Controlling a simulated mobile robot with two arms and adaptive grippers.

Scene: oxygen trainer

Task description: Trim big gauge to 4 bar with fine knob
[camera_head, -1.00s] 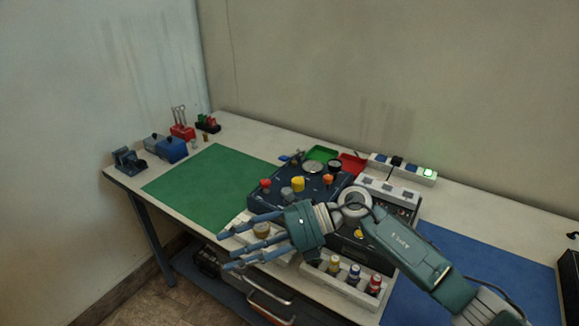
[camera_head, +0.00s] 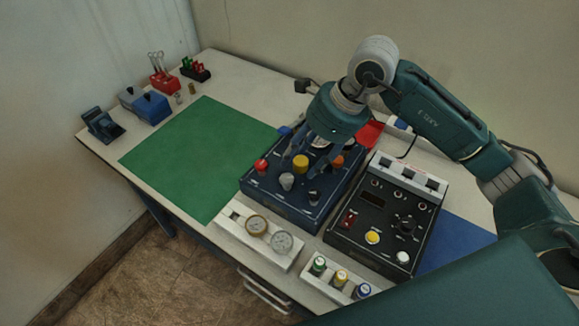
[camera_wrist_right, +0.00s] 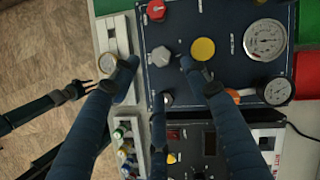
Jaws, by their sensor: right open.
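The blue panel (camera_head: 262,187) lies on the table, with a red knob (camera_head: 261,166), a grey knob (camera_head: 287,181), a yellow knob (camera_head: 301,163) and a black knob (camera_head: 314,197). In the right wrist view the big white-faced gauge (camera_wrist_right: 264,40) is at upper right, its reading too small to tell. A smaller gauge (camera_wrist_right: 277,91) and an orange knob (camera_wrist_right: 236,97) are below it. I cannot tell which knob is the fine one. My right gripper (camera_head: 306,158) is open and empty above the panel. A dark gripper-like part, probably my left gripper (camera_wrist_right: 74,92), shows beyond the table edge.
A black control box (camera_head: 350,235) stands right of the panel. A white holder (camera_head: 240,232) with two loose gauges and a tray (camera_head: 322,284) of capped bottles lie in front. A red tray (camera_head: 370,134) is behind. The green mat (camera_head: 195,155) is clear.

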